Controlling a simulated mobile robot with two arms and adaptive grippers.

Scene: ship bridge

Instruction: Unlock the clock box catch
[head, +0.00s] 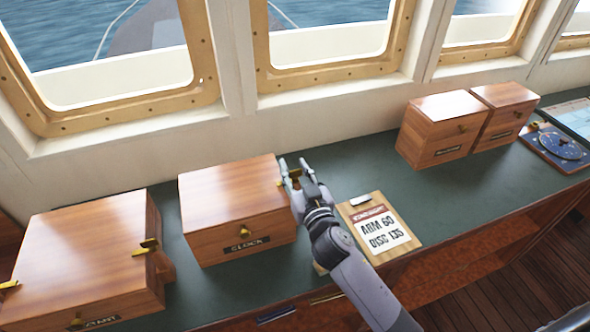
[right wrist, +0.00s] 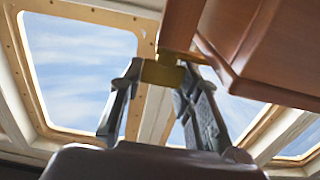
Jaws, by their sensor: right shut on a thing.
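The clock box (head: 225,200) is a wooden box with a "CLOCK" label and a small brass knob on its front. It stands on the green counter, left of centre in the head view. Its brass catch (head: 283,183) is on its right side, partly hidden by my right gripper (head: 294,171). In the right wrist view the catch (right wrist: 162,73) sits between the two fingertips of my right gripper (right wrist: 158,78), which is shut on it. The wooden box (right wrist: 262,45) shows above right there. My left gripper is not in view.
A larger wooden box (head: 85,255) with brass catches stands at the left. A clipboard (head: 380,227) reading "ARM 60 DISC 135" lies right of my right arm. Two wooden boxes (head: 440,130) (head: 503,115) and a blue dial instrument (head: 558,146) stand farther right.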

